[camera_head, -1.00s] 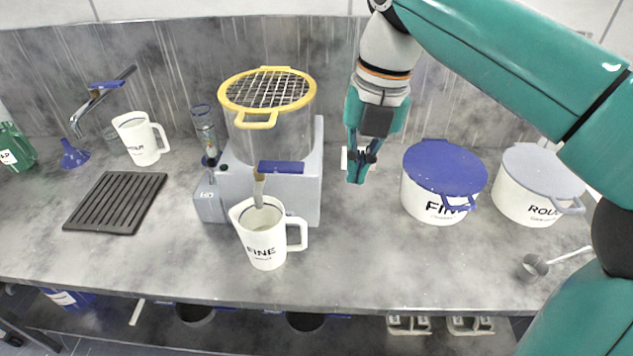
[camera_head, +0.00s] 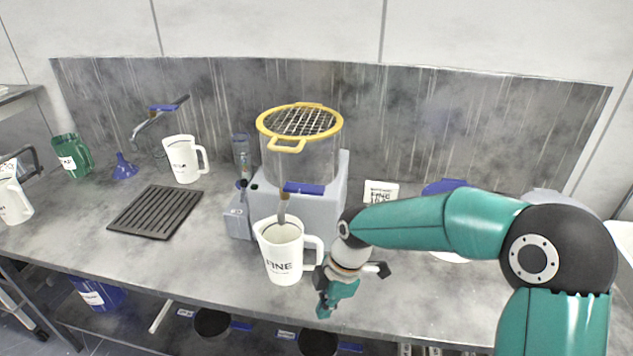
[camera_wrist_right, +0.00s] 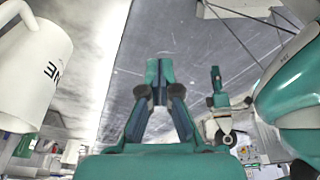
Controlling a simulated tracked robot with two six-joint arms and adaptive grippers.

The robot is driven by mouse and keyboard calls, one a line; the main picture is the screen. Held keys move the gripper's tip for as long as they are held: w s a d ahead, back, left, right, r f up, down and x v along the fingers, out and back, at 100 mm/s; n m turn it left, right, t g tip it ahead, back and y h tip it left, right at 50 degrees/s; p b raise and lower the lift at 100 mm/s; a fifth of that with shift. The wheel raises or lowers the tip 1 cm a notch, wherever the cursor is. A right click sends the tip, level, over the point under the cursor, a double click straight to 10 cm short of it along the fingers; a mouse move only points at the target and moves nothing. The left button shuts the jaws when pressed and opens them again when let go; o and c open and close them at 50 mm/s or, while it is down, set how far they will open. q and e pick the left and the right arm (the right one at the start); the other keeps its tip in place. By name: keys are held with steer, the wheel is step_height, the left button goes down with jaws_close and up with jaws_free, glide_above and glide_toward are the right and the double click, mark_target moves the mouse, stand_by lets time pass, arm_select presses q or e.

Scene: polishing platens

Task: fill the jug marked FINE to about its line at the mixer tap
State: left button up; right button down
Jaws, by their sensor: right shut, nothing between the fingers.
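The white jug marked FINE (camera_head: 283,262) stands upright on the counter in front of the grey mixer (camera_head: 327,188). The mixer tap with its blue lever (camera_head: 304,188) is over the jug, and a thin tan piece, spout or stream, reaches down to its mouth. I cannot make out the level inside. My right gripper (camera_head: 325,306) is shut and empty, low by the counter's front edge, right of and in front of the jug, apart from it. In the right wrist view its fingertips (camera_wrist_right: 158,70) meet, with the jug (camera_wrist_right: 35,70) at the left.
A second white jug (camera_head: 183,160), a black slatted rack (camera_head: 156,212), a blue funnel (camera_head: 124,168) and a green jug (camera_head: 72,155) stand to the left. My right arm partly covers a blue-lidded pot (camera_head: 444,186) at the right. A steel splashback closes the rear.

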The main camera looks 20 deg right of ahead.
steer(key=s+a+f+m, duration=0.2)
steer(key=s+f+m, duration=0.6)
steer(key=f, duration=0.4)
steer(key=s+a+f+m+y, duration=0.1)
steer(key=s+a+f+m, duration=0.1)
steer(key=s+f+m, duration=0.6)
step_height(320, 180, down, 4)
steer(key=m, duration=0.3)
steer(key=shift+s+a+m, duration=0.3)
steer(key=shift+s+a, duration=0.1)
steer(key=shift+w+a+f, duration=0.1)
steer(key=shift+w, duration=0.05)
